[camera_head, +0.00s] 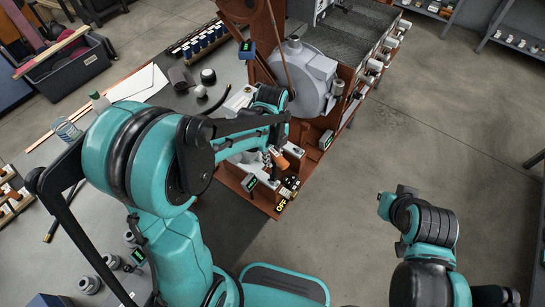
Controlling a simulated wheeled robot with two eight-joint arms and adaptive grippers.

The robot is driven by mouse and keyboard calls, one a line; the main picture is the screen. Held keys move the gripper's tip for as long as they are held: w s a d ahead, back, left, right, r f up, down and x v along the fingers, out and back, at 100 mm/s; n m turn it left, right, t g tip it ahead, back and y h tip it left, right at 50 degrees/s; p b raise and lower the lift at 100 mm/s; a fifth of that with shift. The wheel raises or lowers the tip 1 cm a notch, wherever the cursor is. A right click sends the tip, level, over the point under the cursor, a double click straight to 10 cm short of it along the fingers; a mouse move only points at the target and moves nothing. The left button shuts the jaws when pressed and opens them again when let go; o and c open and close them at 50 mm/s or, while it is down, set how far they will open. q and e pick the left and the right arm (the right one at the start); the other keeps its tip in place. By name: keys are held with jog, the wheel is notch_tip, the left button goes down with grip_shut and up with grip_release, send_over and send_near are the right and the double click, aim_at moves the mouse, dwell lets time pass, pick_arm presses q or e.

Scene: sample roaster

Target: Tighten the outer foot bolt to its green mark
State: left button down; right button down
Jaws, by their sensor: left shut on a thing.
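My left gripper (272,158) is over the lower front end of the brown roaster base (262,200). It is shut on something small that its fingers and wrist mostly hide. An orange piece (283,161) shows right beside the fingertips; I cannot tell whether it is the thing held. The foot bolts and the green mark cannot be made out. A small green-lit display (250,183) stands just left of and below the fingertips. My right arm is at the lower right, apart from the roaster; its gripper does not show.
The grey roaster housing (303,75) and belt stand close behind my left gripper. Another green-lit display (326,140) is at right. Small dark parts and a yellow label (281,205) sit at the base's front corner. The floor (440,110) at right is clear.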

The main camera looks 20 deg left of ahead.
pick_arm(q)
jog(key=shift+w+a+f, duration=0.1)
jog(key=shift+f, duration=0.15)
jog(key=shift+r, duration=0.1)
jog(key=shift+w+a+r+p, duration=0.1)
jog(key=shift+a+r+p, duration=0.1)
jog(key=shift+r+p, duration=0.6)
jog(key=shift+d, duration=0.2)
dwell(0.4)
jog(key=shift+f+b, duration=0.7)
jog(key=shift+b, duration=0.15)
jog(key=shift+r, duration=0.2)
